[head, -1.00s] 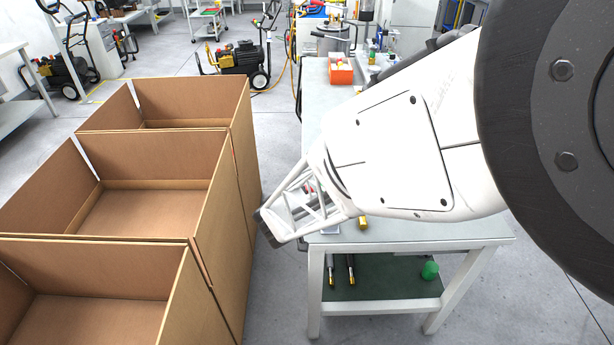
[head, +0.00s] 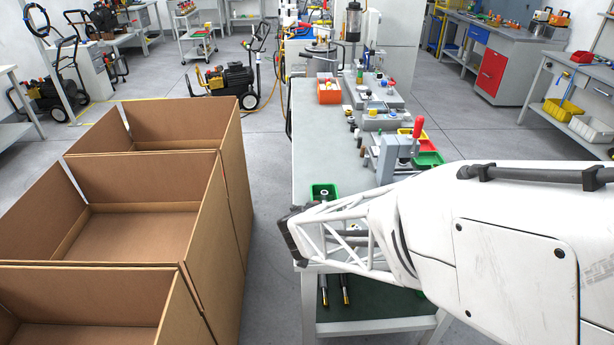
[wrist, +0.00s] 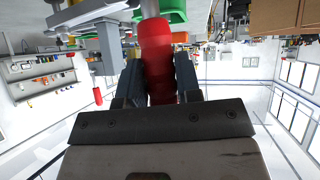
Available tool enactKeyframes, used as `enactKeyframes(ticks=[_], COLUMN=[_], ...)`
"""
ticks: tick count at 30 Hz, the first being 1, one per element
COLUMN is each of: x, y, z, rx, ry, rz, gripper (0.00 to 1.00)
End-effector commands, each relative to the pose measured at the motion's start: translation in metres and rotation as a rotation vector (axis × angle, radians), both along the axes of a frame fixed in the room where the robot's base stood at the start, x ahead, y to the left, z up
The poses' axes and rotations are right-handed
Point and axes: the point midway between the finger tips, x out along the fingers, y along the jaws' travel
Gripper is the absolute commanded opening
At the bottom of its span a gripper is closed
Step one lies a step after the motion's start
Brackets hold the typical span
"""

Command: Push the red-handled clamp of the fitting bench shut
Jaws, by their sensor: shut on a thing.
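In the wrist view my gripper (wrist: 158,72) has its two dark fingers on either side of a red handle (wrist: 156,48) and is shut on it. A pale metal rod (wrist: 150,8) runs from this handle to the top of the picture. In the head view my arm covers the held handle. A second red handle (wrist: 98,96) also shows in the wrist view, apart from my fingers. I cannot tell how the held rod is mounted.
Large open cardboard boxes (head: 228,170) stand left of the bench. A green tray (head: 322,190) lies close behind my arm. An orange bin (head: 330,92) and grey fixtures (head: 385,120) stand farther back. The bench's left strip is mostly clear.

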Motion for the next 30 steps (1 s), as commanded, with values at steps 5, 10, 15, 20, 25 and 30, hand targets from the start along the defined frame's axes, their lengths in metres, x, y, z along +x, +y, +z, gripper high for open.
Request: enactKeyframes(ticks=[5,10,15,20,25,30], x=[0.0001,0.0000,-0.0001,-0.0002,-0.0002,-0.0001], y=[-0.0053,-0.0072,-0.0081,-0.0084,-0.0087,-0.0087], z=[0.0004,0.0008,-0.0001,-0.0003,-0.0004,-0.0002], rx=[0.047,0.076,0.088,0.089,0.089,0.088], ry=[-0.001,-0.001,0.001,0.001,0.001,0.001], rz=[-0.002,0.000,0.000,-0.001,-0.001,-0.001], gripper=[0.00,0.00,0.00,0.00,0.00,0.52])
